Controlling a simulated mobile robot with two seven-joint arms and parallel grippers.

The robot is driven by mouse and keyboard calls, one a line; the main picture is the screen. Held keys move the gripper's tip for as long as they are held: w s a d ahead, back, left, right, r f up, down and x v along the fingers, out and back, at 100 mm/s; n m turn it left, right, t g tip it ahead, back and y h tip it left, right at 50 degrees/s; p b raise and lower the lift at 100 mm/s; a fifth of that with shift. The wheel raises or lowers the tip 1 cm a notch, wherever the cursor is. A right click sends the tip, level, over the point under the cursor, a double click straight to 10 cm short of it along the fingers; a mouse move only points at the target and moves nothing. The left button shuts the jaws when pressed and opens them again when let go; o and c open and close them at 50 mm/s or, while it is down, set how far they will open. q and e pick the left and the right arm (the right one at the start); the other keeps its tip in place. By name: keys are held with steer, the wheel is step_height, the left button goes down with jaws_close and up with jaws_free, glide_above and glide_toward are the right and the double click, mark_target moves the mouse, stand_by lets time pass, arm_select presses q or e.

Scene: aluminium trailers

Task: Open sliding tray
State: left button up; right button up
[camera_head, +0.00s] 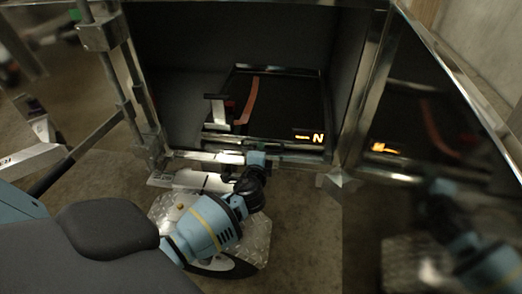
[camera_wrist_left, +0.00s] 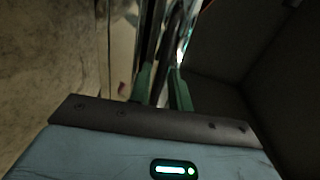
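The sliding tray (camera_head: 312,152) is a dark, shallow tray with a shiny metal rim. It lies on the floor of an open trailer box, its front side near the box opening. My left gripper (camera_head: 256,160) is at the front edge of the tray. In the left wrist view, the two green fingertips (camera_wrist_left: 163,85) stand a small distance apart, with a shiny metal strip (camera_wrist_left: 170,45) running between them. I cannot tell whether they press on it. My right gripper is not in view.
An open door (camera_head: 430,100) with a reflective dark panel stands on the right and mirrors the arm and tray. A metal post with latch parts (camera_head: 101,37) stands left of the opening. An upright handle-like part and a reddish strap (camera_head: 250,100) are inside the box.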

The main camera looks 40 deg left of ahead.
arm_select(q)
steer(key=shift+w, duration=0.1)
jaws_close()
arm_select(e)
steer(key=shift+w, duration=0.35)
